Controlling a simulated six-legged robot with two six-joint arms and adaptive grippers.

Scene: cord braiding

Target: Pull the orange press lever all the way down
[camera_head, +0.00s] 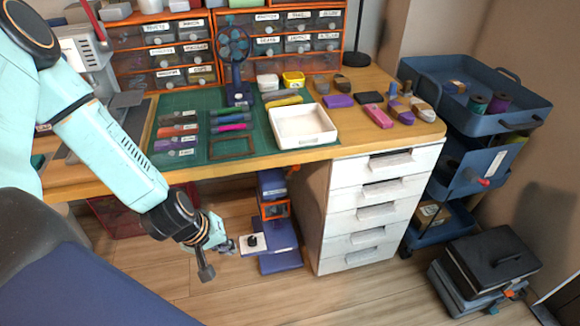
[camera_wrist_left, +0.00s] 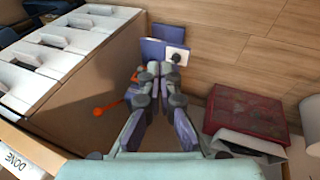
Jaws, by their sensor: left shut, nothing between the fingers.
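A blue-purple press (camera_head: 282,262) with an orange head (camera_head: 275,209) stands on the floor under the table, left of the white drawers. The orange lever (camera_head: 293,171) shows high on its right side, partly hidden by the table edge. In the left wrist view the lever (camera_wrist_left: 112,105) sticks out left of my fingers, ending in a round knob. A white plate (camera_head: 262,246) with a black piece sits low on the press. My left gripper (camera_head: 231,246) is shut and empty, just left of the plate and apart from the lever. My right gripper is not in view.
The wooden table (camera_head: 345,152) hangs over the press. White drawers (camera_head: 362,240) stand close on its right. A red crate (camera_wrist_left: 247,112) is on the floor on the other side. A blue cart (camera_head: 475,125) stands at the far right. The floor in front is clear.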

